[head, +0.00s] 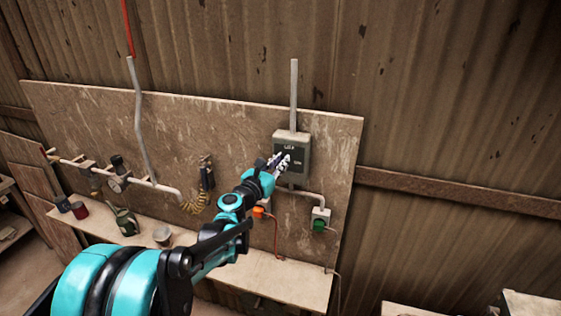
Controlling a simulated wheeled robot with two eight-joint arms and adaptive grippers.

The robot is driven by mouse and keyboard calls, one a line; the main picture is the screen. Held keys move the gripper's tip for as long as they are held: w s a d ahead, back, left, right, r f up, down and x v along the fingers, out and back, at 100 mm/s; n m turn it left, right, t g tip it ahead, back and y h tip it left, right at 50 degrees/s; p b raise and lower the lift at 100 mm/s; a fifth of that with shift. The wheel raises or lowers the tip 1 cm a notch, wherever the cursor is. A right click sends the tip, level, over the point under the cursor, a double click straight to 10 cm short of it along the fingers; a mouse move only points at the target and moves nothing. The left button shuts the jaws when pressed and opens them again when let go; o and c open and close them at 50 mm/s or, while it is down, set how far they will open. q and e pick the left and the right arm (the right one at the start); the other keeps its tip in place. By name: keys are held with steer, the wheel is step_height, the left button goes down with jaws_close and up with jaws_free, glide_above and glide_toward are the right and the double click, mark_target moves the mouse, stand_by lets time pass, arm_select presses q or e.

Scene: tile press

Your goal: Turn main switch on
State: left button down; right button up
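The main switch box (305,146) is a grey-green box on the wooden wall board, with a conduit running up from its top. It has small white lettering on its face. My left gripper (285,160) is at the front of the box, over its lower left part. The gripper and its fingers cover the switch handle, so I cannot see the handle or its position. The fingers are too small to tell whether they are open or shut, or whether they touch the box. My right gripper is not in view.
A green button box (319,219) and an orange plug (259,211) are on the board below. A pipe with gauge (117,183) runs at the left. A shelf (285,281) below holds a green can (127,222) and cups. Corrugated wall surrounds the board.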

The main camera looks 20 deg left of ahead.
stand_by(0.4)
arm_select(q)
steer(key=d+m, duration=0.1)
steer(key=m, duration=0.1)
steer(key=d+m+b, duration=0.1)
steer(key=m, duration=0.1)
steer(key=shift+f+g, duration=0.15)
steer(key=shift+g, duration=0.25)
steer(key=m, duration=0.1)
steer(key=d+m+y+b, duration=0.1)
steer(key=m, duration=0.1)
steer(key=f+m+b, duration=0.1)
steer(key=m, duration=0.1)
steer(key=shift+s+d+f+g, duration=0.1)
steer(key=shift+d+g, duration=0.2)
steer(key=shift+d, duration=0.1)
steer(key=m+b, duration=0.1)
steer(key=m, duration=0.1)
steer(key=d+f+m+y, duration=0.1)
steer(key=shift+f+m+y+b, duration=0.3)
steer(key=shift+m+b, duration=0.1)
steer(key=shift+d+f+m+y+b, duration=0.1)
steer(key=shift+f+m+y+b, duration=0.2)
steer(key=shift+m, duration=0.45)
steer(key=shift+f+m+y+b, duration=0.1)
steer(key=shift+f+m+b, duration=0.3)
steer(key=shift+m, duration=0.35)
steer(key=c, duration=1.6)
jaws_free()
steer(key=shift+o, duration=0.2)
